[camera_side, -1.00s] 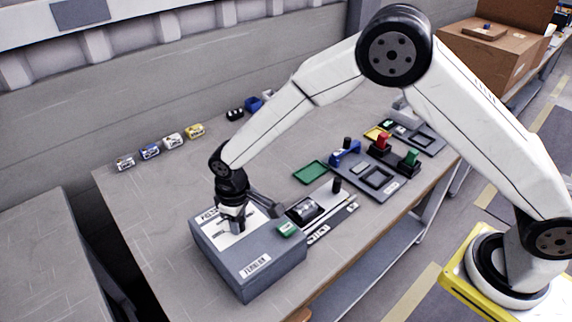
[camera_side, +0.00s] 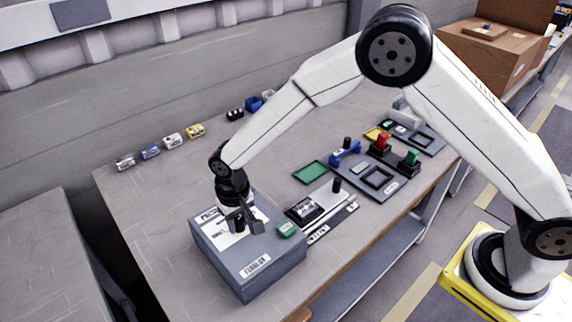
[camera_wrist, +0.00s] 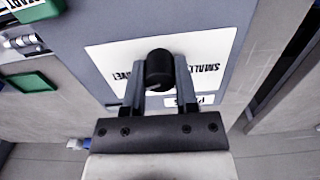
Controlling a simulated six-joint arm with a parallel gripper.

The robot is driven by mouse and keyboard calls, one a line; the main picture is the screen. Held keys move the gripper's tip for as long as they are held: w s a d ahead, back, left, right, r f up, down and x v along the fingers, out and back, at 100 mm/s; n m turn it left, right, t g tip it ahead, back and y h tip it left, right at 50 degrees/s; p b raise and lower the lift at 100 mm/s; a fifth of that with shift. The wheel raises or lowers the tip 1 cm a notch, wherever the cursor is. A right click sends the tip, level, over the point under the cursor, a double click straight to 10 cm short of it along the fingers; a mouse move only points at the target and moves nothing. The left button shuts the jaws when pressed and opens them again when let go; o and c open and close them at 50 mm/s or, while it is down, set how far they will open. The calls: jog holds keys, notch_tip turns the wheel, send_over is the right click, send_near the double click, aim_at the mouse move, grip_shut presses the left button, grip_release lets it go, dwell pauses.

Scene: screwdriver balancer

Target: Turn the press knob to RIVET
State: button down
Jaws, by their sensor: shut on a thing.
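The grey press box (camera_side: 262,250) stands at the front left of the bench. A white label plate (camera_wrist: 105,60) is on its top, with upside-down words in the wrist view. "SMALL" reads on the right, and a partly covered word that looks like RIVET is on the left. The black round knob (camera_wrist: 160,66) stands on this plate. A thin light mark shows on its lower edge. My gripper (camera_wrist: 159,78) is shut on the knob, one finger on each side. In the side view my gripper (camera_side: 239,222) is low over the box top and hides part of the plate.
A green button (camera_side: 287,230) is on the box's right edge. A fixture with a clear part (camera_side: 304,208) stands to its right. Several small labelled cans (camera_side: 172,141) line the bench's back left. A dark tray (camera_side: 378,178) with coloured handles lies further right.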

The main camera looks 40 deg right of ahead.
aim_at(239, 219)
jog(key=shift+c, duration=1.9)
grip_release()
jog(key=shift+r, duration=0.1)
jog(key=shift+r, duration=3.85)
jog(key=shift+d, duration=0.1)
jog(key=s+d+r+t, duration=0.1)
jog(key=s+d, duration=0.7)
jog(key=d, duration=0.3)
jog(key=s+d+r+t, duration=0.1)
jog(key=s+d+r, duration=0.1)
jog(key=s+d, duration=0.7)
jog(key=shift+d+t, duration=0.3)
jog(key=shift+d, duration=0.85)
